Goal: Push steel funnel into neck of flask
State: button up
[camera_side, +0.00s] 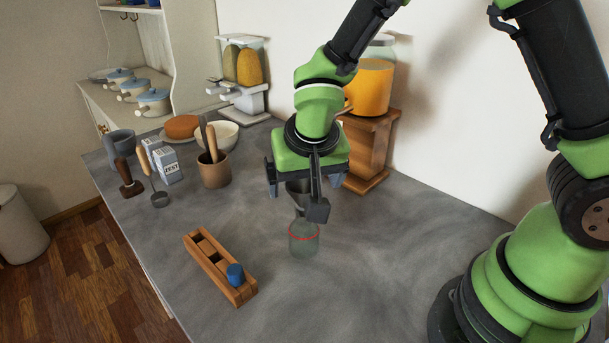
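The steel funnel (296,187) is a grey cone, wide end up, below my gripper (314,207). My gripper points down, and its dark finger overlaps the funnel's right side; it looks shut on the funnel. The far finger is hidden. The flask (303,245) is clear glass with a red line around it and stands upright on the grey counter directly under the funnel. The funnel's narrow end is at the top of the flask, but I cannot tell whether it is inside the neck or just above it.
A wooden rack (218,266) with a blue piece (235,275) lies left of the flask. A brown pot with utensils (213,170), a white bowl (222,135) and a wooden dispenser (366,150) stand behind. The counter (400,260) right of the flask is clear.

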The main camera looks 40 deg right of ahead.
jog(key=v, duration=1)
jog(key=s+d+r+n+t+y, duration=0.1)
jog(key=s+d+r+t+y, duration=0.1)
jog(key=s, duration=0.5)
jog(key=s+d+r+n+t+y, duration=0.1)
jog(key=s+d+r+y, duration=0.1)
jog(key=s+r, duration=0.3)
jog(key=shift+s+d+r+t, duration=0.4)
jog(key=shift+s+d, duration=0.25)
jog(key=shift+s, duration=0.5)
